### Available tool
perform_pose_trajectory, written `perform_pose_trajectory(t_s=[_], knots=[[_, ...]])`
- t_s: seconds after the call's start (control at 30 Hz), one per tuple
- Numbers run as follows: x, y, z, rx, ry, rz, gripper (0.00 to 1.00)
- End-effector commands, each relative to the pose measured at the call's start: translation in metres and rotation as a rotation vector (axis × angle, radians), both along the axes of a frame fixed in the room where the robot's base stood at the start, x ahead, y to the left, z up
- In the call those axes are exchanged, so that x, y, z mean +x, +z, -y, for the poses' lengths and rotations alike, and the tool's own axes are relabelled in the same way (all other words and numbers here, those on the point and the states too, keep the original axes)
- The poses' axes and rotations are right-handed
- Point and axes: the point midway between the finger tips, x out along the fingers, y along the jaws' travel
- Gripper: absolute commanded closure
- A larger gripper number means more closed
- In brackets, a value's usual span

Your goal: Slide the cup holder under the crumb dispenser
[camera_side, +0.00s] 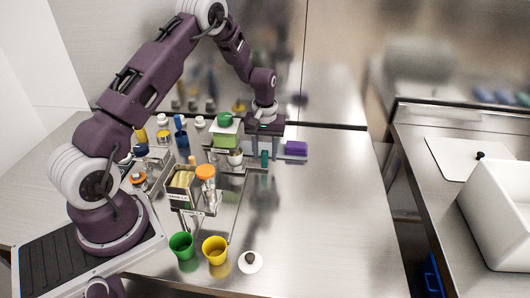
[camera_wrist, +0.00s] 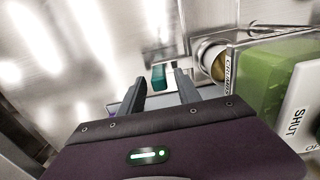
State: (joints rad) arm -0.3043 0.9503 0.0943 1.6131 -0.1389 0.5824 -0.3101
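The crumb dispenser is the green box (camera_side: 226,131) at the back of the table. It shows large at the right of the wrist view (camera_wrist: 258,80), with a white plate marked SHUT. A round cup (camera_wrist: 213,60) with brownish contents sits beside it, by a label reading CRUMBS; this cup also shows below the box in the side view (camera_side: 235,158). A teal block (camera_side: 265,158), perhaps the cup holder's handle, stands right of the cup. My gripper (camera_wrist: 162,82) is open, its fingers pointing down either side of the teal block (camera_wrist: 158,77). I cannot tell whether they touch it.
A purple block (camera_side: 296,147) lies right of my gripper. A rack with a metal box (camera_side: 181,182) and an orange-lidded jar (camera_side: 206,173) stands left of centre. Green (camera_side: 181,246) and yellow (camera_side: 214,250) cups stand in front. The table's right side is clear.

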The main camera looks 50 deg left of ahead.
Motion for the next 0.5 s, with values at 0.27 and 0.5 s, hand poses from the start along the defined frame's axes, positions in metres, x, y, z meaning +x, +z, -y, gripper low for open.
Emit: perform_pose_trajectory(t_s=[0.27, 0.5], knots=[[0.001, 0.050, -0.001, 0.003, 0.000, 0.006, 0.60], [0.000, 0.071, 0.000, 0.001, 0.000, 0.002, 0.60]])
